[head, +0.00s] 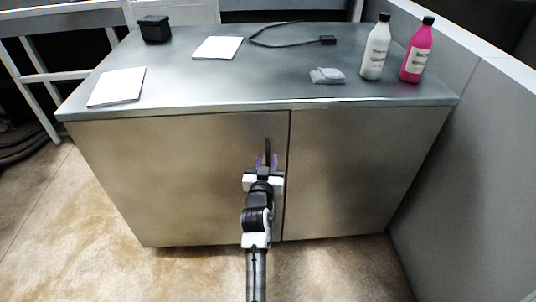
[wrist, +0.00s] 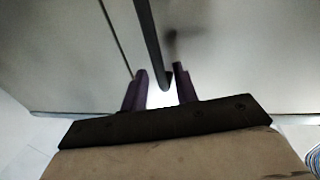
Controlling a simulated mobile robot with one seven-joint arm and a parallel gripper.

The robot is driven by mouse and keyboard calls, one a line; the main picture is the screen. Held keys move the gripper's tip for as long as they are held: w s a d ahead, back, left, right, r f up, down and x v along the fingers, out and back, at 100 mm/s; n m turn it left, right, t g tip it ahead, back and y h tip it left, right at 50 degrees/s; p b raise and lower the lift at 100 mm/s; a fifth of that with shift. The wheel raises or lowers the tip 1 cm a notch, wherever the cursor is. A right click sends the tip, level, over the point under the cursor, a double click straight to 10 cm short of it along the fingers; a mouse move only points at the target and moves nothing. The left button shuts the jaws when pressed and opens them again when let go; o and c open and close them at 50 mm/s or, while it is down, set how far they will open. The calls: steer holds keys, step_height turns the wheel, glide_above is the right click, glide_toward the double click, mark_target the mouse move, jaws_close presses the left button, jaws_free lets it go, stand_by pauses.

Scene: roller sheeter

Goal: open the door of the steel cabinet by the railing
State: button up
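The steel cabinet (head: 345,170) has two front doors, and both look flush and closed. The left door (head: 170,175) carries a dark upright bar handle (head: 267,146) near the middle seam. My gripper (head: 266,160) is in front of this door at the handle, its purple fingers apart. In the wrist view the handle (wrist: 148,35) comes down between the two fingertips of my gripper (wrist: 160,84), with small gaps beside its lower end. The fingers do not appear to press on it. The door seam (wrist: 116,38) shows left of the handle there.
On the cabinet top stand a white bottle (head: 375,50) and a pink bottle (head: 416,52), with a grey cloth (head: 327,76), papers (head: 117,87), a cable (head: 285,44) and a black box (head: 155,29). A grey wall (head: 470,150) is close at right. White railing (head: 55,75) is at left.

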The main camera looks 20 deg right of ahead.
steer(key=shift+x, duration=1.3)
steer(key=shift+c, duration=0.2)
jaws_close()
